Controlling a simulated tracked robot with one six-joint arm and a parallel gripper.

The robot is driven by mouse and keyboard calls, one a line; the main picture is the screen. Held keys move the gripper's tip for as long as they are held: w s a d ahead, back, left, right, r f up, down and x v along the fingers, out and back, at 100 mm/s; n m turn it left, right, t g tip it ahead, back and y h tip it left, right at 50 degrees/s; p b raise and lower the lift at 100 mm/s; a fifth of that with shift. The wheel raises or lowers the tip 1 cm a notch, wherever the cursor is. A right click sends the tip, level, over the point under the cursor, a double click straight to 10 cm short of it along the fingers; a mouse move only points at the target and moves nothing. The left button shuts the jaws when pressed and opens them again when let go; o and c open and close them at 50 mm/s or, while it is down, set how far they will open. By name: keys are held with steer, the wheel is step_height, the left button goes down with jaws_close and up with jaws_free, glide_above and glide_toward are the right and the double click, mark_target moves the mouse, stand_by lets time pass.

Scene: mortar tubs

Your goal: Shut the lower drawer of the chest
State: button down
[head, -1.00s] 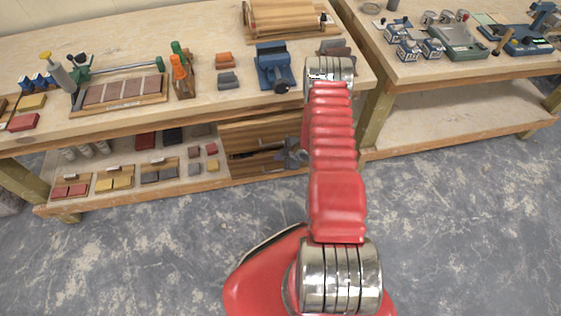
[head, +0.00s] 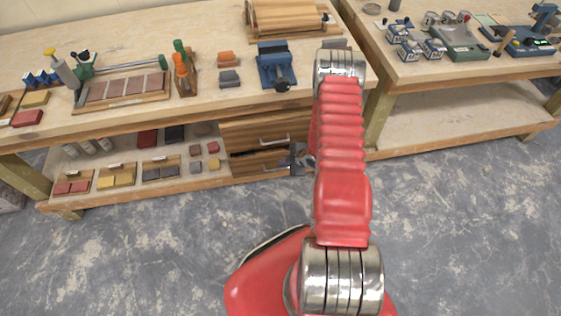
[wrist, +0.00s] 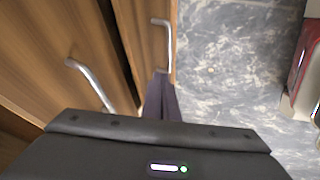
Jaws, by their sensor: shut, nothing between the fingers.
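The wooden chest (head: 238,132) stands on the bench's lower shelf. Its upper drawer has a metal bar handle (head: 275,141), also in the wrist view (wrist: 92,85). The lower drawer (head: 243,170) stands out a little, with a dark gap above its front; its handle (head: 277,168) also shows in the wrist view (wrist: 167,45). My gripper (head: 298,160) is shut and empty, at the right end of the lower drawer. In the wrist view its dark fingers (wrist: 163,97) are close to the lower drawer's front; I cannot tell if they touch it.
The bench top (head: 200,105) overhangs the chest, with a blue vise (head: 274,66) above it. Sanding blocks (head: 160,172) lie on the shelf to the left. A second bench (head: 440,75) stands at right. The grey floor (head: 150,250) in front is clear.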

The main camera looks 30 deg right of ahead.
steer(key=v, duration=0.7)
steer(key=shift+s+r, duration=0.2)
